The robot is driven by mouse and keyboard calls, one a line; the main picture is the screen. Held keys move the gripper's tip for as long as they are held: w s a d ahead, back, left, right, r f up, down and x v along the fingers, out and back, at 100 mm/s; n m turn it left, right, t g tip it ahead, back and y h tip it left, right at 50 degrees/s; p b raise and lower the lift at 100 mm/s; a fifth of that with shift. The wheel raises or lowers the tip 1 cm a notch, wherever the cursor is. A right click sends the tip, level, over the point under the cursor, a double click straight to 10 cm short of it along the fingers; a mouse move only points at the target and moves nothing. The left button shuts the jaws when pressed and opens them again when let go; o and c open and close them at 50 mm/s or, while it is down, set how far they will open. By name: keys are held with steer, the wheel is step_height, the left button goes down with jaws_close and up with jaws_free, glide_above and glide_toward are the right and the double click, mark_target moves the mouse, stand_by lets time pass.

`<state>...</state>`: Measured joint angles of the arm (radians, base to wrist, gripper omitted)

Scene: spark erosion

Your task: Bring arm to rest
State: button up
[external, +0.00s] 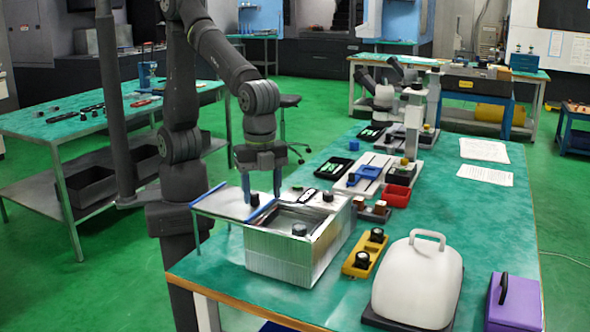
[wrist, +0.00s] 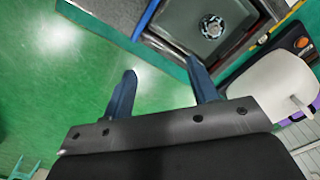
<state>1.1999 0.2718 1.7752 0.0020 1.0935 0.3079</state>
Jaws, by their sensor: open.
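My gripper (external: 261,192) points down over the left end of the green workbench (external: 480,215), close above the metal box and the blue-edged plate on its left side. In the wrist view, its two blue fingers (wrist: 160,82) are spread apart with nothing between them. Green floor shows between and beyond the fingers. My arm reaches down from the upper left in the external view.
The metal box (external: 268,256) has black knobs on it. The blue-edged plate (external: 222,206) adjoins it. A yellow block (external: 364,256), a white domed cover (external: 418,284), a purple case (external: 514,303) and a red bin (external: 397,195) stand on the bench. Papers lie behind.

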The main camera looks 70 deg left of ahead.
steer(key=w+a+n, duration=0.1)
steer(key=w, duration=0.4)
steer(key=w+a+n, duration=0.1)
steer(key=w+a, duration=0.1)
steer(key=w, duration=0.3)
steer(key=w+a+f+n, duration=0.1)
steer(key=w+a+n, duration=0.1)
steer(key=w, duration=0.4)
steer(key=w+a+f+n, duration=0.1)
steer(key=w+a+n, duration=0.3)
steer(key=w+a, duration=0.6)
steer(key=shift+w, duration=1.5)
steer(key=shift+a+f, duration=0.1)
